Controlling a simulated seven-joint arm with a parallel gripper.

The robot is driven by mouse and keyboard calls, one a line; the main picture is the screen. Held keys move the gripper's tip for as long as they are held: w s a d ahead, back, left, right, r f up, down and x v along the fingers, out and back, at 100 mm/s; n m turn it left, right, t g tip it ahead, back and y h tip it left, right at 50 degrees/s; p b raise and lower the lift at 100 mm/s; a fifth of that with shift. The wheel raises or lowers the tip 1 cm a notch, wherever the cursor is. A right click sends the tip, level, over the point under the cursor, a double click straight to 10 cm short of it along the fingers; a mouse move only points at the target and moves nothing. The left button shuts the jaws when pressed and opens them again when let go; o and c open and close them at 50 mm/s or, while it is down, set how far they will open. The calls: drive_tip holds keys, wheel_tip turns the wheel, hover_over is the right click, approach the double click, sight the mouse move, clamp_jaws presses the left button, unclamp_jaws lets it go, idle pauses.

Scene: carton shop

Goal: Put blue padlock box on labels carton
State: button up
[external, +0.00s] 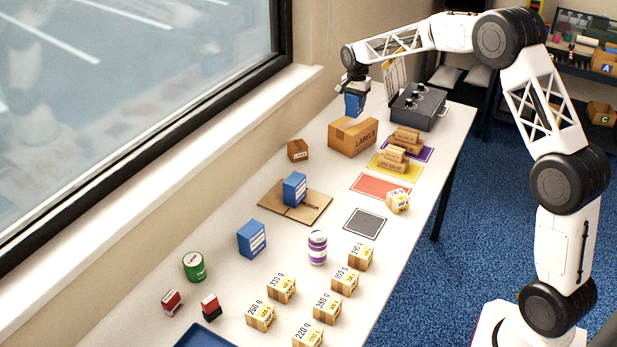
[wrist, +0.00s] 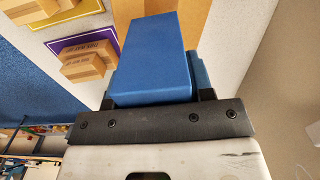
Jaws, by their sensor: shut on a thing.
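My gripper (external: 356,88) is shut on a blue box (external: 354,104), which it holds up over the labels carton (external: 343,140). In the wrist view the same blue box (wrist: 152,58) fills the space in front of my gripper (wrist: 152,100). The labels carton is a brown box marked LABELS, standing at the far end of the table. The held box appears just above the carton's top; I cannot tell whether they touch. The held box's print is too small to read. Two similar blue boxes stand on the table, one on flat cardboard (external: 318,205) and one (external: 252,239) nearer.
A dark metal case (external: 418,106) stands right of the labels carton. Small brown boxes sit on the purple mat (external: 427,154) and the yellow mat (external: 377,168). A small brown box (external: 298,150) stands left of the carton. Several weight-marked boxes fill the near table.

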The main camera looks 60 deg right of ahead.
sight(355, 109)
drive_tip(key=shift+f, duration=1.75)
drive_tip(key=shift+f, duration=0.1)
drive_tip(key=o, duration=1.1)
wheel_tip(355, 109, up, 11)
drive_tip(key=shift+r, duration=0.6)
